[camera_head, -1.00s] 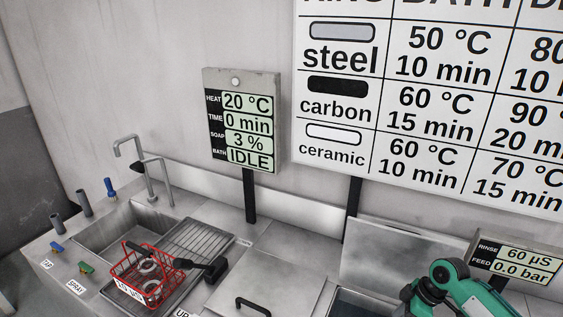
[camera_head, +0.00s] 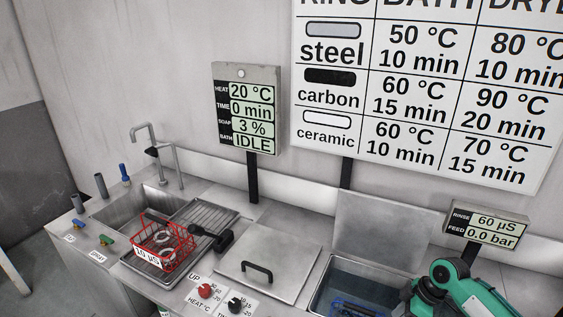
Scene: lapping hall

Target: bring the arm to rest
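One green and black arm of mine (camera_head: 462,292) shows at the bottom right, in front of the open bath on the right. Its gripper is outside the picture. My other arm and its gripper are not in view either. No gripper can be seen touching anything.
A red wire basket (camera_head: 163,245) with rings stands on the ribbed drainer (camera_head: 215,214) by the sink (camera_head: 128,215). A closed lid with a handle (camera_head: 287,244) lies to its right. An open bath (camera_head: 352,276) holds something blue. The heat knob (camera_head: 205,291) is in front.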

